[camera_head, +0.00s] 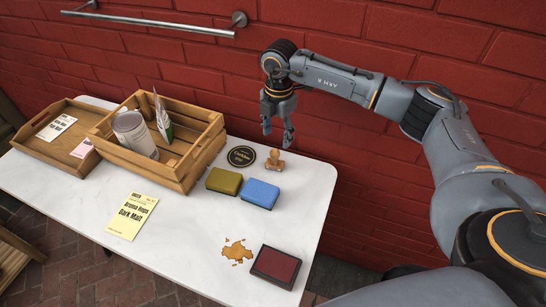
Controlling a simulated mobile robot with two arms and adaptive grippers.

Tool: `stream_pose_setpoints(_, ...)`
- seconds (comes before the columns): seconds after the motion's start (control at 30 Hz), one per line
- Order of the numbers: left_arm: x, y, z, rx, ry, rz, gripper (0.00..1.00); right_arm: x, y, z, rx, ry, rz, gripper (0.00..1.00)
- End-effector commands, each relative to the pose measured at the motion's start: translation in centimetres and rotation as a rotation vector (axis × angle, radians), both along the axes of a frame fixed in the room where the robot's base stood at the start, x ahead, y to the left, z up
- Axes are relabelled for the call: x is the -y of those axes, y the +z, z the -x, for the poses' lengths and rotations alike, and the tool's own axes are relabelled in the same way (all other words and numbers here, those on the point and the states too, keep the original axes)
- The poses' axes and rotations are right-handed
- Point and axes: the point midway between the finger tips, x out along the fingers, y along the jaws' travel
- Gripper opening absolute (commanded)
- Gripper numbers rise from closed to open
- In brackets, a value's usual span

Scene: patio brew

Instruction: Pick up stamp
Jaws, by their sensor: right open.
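The stamp (275,160), with a light wooden handle and base, stands upright near the back right edge of the white table (190,235). My right gripper (277,138) hangs down just above and around the stamp's level in the picture, its fingers apart and empty. I cannot tell exactly how far it is from the stamp. A dark red ink pad (275,266) lies at the table's front right. My left gripper is not in view.
A round black coaster (241,156), a green sponge (223,181) and a blue sponge (258,194) lie close by the stamp. A wooden crate (178,174) holds a can and a packet. A wooden tray (45,150), a yellow card (131,217) and a brown spill (237,252) are on the table.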

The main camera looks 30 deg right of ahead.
Motion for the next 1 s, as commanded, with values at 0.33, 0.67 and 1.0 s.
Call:
stream_pose_setpoints(0.33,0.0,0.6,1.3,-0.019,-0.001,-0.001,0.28,-0.1,-4.4,-0.2,0.001,0.002,0.0,0.55)
stream_pose_setpoints(0.67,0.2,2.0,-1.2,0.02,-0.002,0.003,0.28,-0.2,-8.6,-0.8,-0.001,0.001,-0.001,0.55)
stream_pose_setpoints(1.0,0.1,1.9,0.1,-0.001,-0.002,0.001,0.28,-0.2,-9.6,-0.8,0.002,0.002,-0.001,0.55)
